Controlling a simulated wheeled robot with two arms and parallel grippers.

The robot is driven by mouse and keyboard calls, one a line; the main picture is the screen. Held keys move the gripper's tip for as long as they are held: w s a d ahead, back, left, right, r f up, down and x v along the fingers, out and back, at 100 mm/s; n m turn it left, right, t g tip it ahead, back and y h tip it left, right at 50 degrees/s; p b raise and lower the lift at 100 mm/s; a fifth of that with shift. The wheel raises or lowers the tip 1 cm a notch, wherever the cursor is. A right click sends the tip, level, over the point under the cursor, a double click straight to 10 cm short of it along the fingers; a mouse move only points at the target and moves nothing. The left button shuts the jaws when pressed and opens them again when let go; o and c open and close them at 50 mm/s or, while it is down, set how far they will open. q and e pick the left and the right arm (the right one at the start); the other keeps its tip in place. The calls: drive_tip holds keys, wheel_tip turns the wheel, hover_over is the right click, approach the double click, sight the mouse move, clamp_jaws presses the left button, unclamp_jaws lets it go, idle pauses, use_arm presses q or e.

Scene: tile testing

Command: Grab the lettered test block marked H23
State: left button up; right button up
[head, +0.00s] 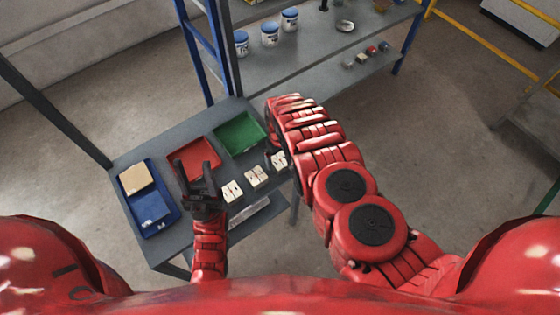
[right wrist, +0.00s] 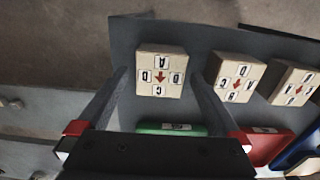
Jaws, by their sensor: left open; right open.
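Three cream blocks with letter labels and a red arrow lie in a row on the grey table. They are the right block (head: 278,160), the middle block (head: 255,177) and the left block (head: 232,191). In the right wrist view the right block (right wrist: 161,62) appears between the open fingers of my right gripper (right wrist: 160,88); the middle block (right wrist: 237,78) and left block (right wrist: 293,82) are beside it. I cannot read H23 on any block. In the head view my right arm mostly hides its gripper. My left gripper (head: 201,183) is open and empty, over the red tray's near edge.
A blue tray (head: 171,218) with a tan and a blue item, a red tray (head: 186,161) and a green tray (head: 240,134) lie on the table (head: 180,238). A shelf (head: 300,65) with blue-lidded jars stands behind.

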drive_tip(key=shift+f, duration=1.15)
drive_tip(key=shift+c, duration=0.3)
clamp_jaws()
